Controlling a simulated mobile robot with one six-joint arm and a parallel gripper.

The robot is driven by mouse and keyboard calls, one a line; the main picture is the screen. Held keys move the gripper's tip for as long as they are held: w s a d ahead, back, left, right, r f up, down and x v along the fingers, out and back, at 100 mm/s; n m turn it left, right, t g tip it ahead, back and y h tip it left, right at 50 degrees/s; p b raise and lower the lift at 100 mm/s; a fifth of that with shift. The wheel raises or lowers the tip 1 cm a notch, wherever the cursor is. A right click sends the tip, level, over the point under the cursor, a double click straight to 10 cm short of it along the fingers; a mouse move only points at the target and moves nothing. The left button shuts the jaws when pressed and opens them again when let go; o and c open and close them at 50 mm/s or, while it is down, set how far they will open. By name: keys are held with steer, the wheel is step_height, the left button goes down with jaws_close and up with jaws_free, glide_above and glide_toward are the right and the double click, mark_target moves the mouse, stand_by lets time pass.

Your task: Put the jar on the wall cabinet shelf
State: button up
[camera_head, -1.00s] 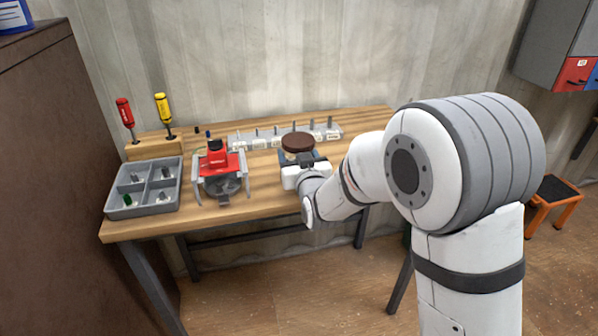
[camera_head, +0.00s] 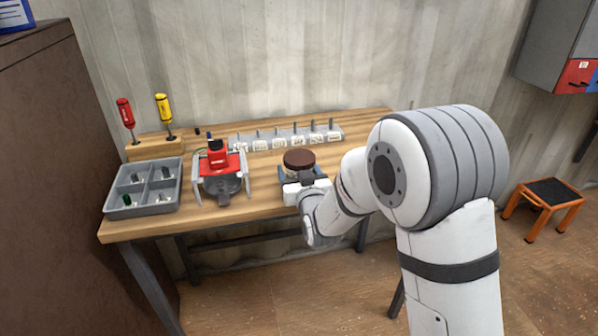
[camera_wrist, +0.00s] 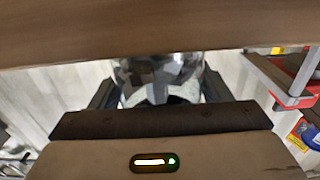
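The jar (camera_head: 299,165) has a wide dark brown lid and stands upright in my gripper (camera_head: 305,180) over the right part of the workbench. In the wrist view its clear glass body (camera_wrist: 160,78) sits between the two dark fingers (camera_wrist: 160,92), close against both sides. The brown lid fills the top of that view. My gripper is shut on the jar; the jar's base is hidden, so its exact height above the bench is unclear. A grey wall cabinet (camera_head: 550,42) with a red front part hangs at the upper right; its shelf is not clearly visible.
The wooden workbench (camera_head: 250,205) holds a grey divided tray (camera_head: 146,209), a red device (camera_head: 219,162), two screwdrivers in a block (camera_head: 152,148), and a row of labelled pegs (camera_head: 285,140). An orange stool (camera_head: 548,203) stands on the floor at right. A brown cabinet (camera_head: 60,180) borders the left.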

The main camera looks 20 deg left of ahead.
steer(key=shift+o, duration=1.2)
steer(key=shift+r+p, duration=0.1)
steer(key=shift+p, duration=0.9)
steer(key=b+v, duration=0.2)
steer(key=v, duration=0.5)
steer(key=shift+s+d, duration=0.25)
steer(key=shift+d, duration=0.1)
